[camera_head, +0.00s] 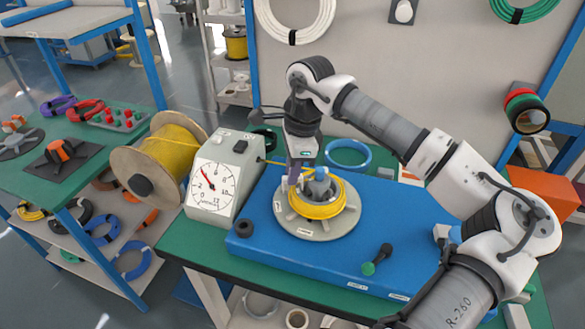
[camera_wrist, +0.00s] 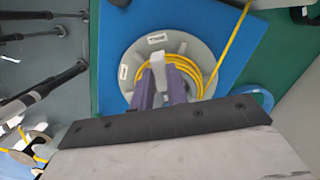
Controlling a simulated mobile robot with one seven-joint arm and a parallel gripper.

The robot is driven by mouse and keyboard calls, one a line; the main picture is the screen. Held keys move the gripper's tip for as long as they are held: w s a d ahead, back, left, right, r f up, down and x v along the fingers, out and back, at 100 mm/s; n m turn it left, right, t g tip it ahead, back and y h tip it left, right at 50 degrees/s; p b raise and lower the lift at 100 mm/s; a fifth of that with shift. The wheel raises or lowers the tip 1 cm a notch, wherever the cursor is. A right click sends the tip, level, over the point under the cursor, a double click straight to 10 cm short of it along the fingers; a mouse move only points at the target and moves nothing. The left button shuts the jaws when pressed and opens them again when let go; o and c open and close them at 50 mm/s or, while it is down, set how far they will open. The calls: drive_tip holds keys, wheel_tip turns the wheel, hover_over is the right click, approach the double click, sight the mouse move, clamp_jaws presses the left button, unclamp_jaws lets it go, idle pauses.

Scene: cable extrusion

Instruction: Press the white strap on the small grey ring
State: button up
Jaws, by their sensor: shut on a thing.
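In the wrist view, the gripper's purple fingers (camera_wrist: 161,82) reach over the grey turntable (camera_wrist: 138,50) and the yellow coil (camera_wrist: 207,74). The gripper is shut on a small pale piece between its fingers, mostly hidden; I cannot tell whether it is the white strap. I cannot single out a separate small grey ring.
The turntable sits on a blue board (camera_head: 268,258) with a black-and-green handle (camera_head: 377,259) at the right. A dial box (camera_head: 211,185) and a yellow cable spool (camera_head: 170,160) stand left. A blue ring (camera_head: 348,153) lies behind. A yellow cable runs to the coil.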

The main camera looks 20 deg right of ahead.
sight(291, 188)
drive_tip(key=shift+f+b, duration=0.9)
drive_tip(key=shift+f, duration=0.3)
drive_tip(key=shift+f+b, duration=0.65)
drive_tip(key=shift+b, duration=0.25)
idle(1.1)
drive_tip(key=o, duration=0.9)
drive_tip(key=shift+c, duration=0.2)
drive_tip(key=shift+r, duration=0.15)
drive_tip(key=shift+r+p, duration=2.2)
drive_tip(key=shift+r, duration=1.75)
